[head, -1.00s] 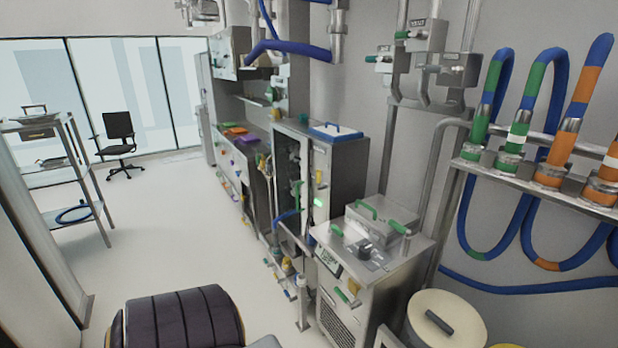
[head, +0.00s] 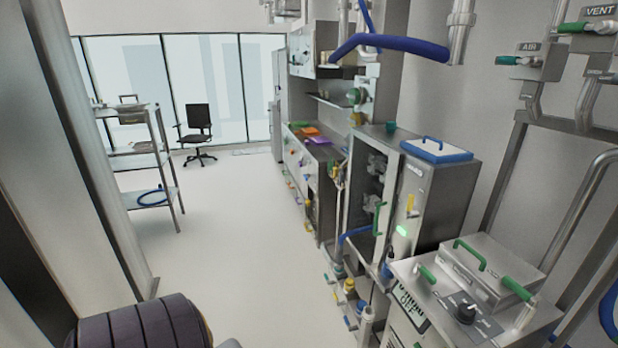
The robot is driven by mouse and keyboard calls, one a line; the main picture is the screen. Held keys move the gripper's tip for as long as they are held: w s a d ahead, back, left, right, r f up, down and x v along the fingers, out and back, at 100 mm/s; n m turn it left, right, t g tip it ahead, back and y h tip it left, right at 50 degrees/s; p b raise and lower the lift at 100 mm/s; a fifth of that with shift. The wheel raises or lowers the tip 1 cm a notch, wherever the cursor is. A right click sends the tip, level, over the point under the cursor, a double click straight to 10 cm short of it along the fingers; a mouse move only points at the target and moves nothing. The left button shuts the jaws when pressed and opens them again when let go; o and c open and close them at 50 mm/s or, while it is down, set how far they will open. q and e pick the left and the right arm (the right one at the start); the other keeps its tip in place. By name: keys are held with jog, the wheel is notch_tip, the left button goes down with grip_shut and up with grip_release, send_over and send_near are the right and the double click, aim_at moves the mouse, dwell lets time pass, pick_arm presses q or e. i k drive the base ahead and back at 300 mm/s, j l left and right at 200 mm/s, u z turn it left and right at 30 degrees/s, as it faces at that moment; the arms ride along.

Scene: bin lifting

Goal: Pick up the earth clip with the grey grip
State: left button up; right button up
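I cannot make out an earth clip with a grey grip in the head view. Neither of my grippers shows in the head view. A dark ribbed rounded part at the bottom left looks like part of my own arm.
A steel unit with green handles (head: 480,275) stands at the lower right. Behind it is a cabinet with a blue-rimmed lid (head: 437,150). A shelf rack (head: 140,150) and a black chair (head: 196,130) stand at the far left. The pale floor (head: 235,235) between is open.

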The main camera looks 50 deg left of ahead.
aim_at(341, 176)
jog(key=i+j+u, duration=0.2)
jog(key=j+u, duration=0.2)
jog(key=i+j+u, duration=0.6)
jog(key=j+u, duration=0.2)
